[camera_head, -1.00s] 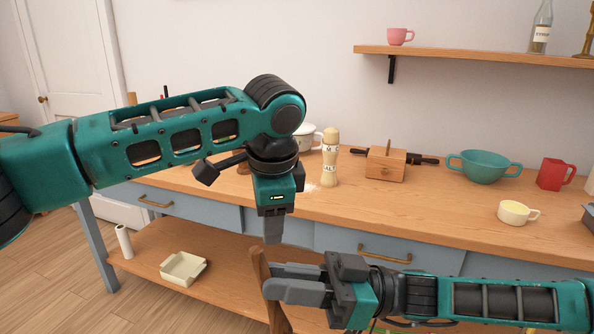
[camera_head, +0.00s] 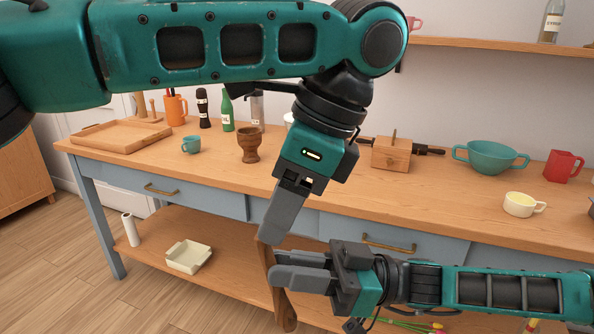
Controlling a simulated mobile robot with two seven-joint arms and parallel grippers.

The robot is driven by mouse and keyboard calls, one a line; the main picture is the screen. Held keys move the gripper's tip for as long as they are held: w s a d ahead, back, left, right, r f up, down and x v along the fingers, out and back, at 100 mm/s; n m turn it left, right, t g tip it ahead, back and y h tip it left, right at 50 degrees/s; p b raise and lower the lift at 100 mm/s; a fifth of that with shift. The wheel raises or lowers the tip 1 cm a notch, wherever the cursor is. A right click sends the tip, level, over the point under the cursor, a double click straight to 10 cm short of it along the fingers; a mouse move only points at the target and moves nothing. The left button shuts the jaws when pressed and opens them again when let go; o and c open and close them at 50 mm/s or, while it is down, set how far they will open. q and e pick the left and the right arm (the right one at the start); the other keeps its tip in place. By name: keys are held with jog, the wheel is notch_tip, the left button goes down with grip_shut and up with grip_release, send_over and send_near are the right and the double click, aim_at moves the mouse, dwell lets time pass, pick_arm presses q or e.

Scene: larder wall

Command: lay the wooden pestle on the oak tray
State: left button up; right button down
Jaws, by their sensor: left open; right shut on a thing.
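My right gripper (camera_head: 300,277), in the lower middle of the head view, is shut on a long brown wooden piece that looks like the wooden pestle (camera_head: 286,308). It hangs steeply in front of the counter, partly hidden by the fingers. My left gripper (camera_head: 283,213) is open and empty, pointing down, its fingertips close to the upper end of the pestle; I cannot tell whether they touch. The oak tray (camera_head: 108,149), shallow and rectangular, lies empty on the left end of the counter.
A teal cup (camera_head: 191,145) and a dark wooden mortar (camera_head: 249,146) stand right of the tray.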

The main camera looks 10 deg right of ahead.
aim_at(266, 275)
pick_arm(q)
jog(key=x, duration=0.6)
jog(key=shift+s, duration=0.1)
jog(key=c, duration=0.9)
jog(key=o, duration=0.9)
jog(key=shift+r, duration=0.1)
